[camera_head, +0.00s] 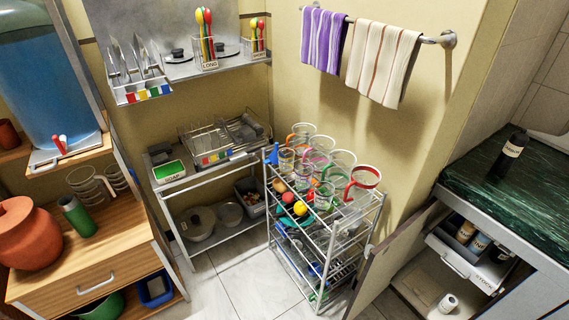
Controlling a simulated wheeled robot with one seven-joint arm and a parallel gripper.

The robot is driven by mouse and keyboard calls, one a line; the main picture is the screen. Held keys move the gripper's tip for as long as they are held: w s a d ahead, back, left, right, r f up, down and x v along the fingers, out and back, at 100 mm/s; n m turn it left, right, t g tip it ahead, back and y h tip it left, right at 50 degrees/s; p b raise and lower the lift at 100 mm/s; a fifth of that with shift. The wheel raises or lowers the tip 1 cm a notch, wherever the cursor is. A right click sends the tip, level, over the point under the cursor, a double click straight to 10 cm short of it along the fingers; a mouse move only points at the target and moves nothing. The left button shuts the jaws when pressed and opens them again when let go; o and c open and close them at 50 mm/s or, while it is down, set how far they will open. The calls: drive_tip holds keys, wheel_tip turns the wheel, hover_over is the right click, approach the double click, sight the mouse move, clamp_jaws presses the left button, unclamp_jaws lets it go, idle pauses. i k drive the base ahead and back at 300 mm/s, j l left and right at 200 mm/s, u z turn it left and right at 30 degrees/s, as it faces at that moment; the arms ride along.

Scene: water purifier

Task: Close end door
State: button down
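A cabinet door (390,262) stands open at the left end of the lower cabinet under the dark green counter (520,185). It is swung out toward the room, and its outer face is turned toward the wire rack. A small pale knob (368,250) shows at its left edge. The cabinet interior (428,285) is exposed, with a drawer (468,262) holding several jars and a small white item (448,303) on the floor of the cabinet. I cannot tell whether this is the end door the task names. My gripper is not in view.
A metal wire rack (318,262) with mugs and fruit stands close to the left of the open door. A dark bottle (510,150) stands on the counter. A wooden cabinet (95,270) is at the left. Bare floor tiles (235,288) lie between it and the rack.

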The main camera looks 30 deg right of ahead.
sight(383, 263)
drive_tip(key=z, duration=0.95)
drive_tip(key=i+j+z, duration=0.15)
drive_tip(key=j+z, duration=0.7)
drive_tip(key=j, duration=0.15)
drive_tip(key=j+z, duration=0.45)
drive_tip(key=j, duration=0.15)
drive_tip(key=k+j, duration=0.1)
drive_tip(key=j, duration=0.55)
drive_tip(key=j+z, duration=0.1)
drive_tip(key=j, duration=0.55)
drive_tip(key=k, duration=0.05)
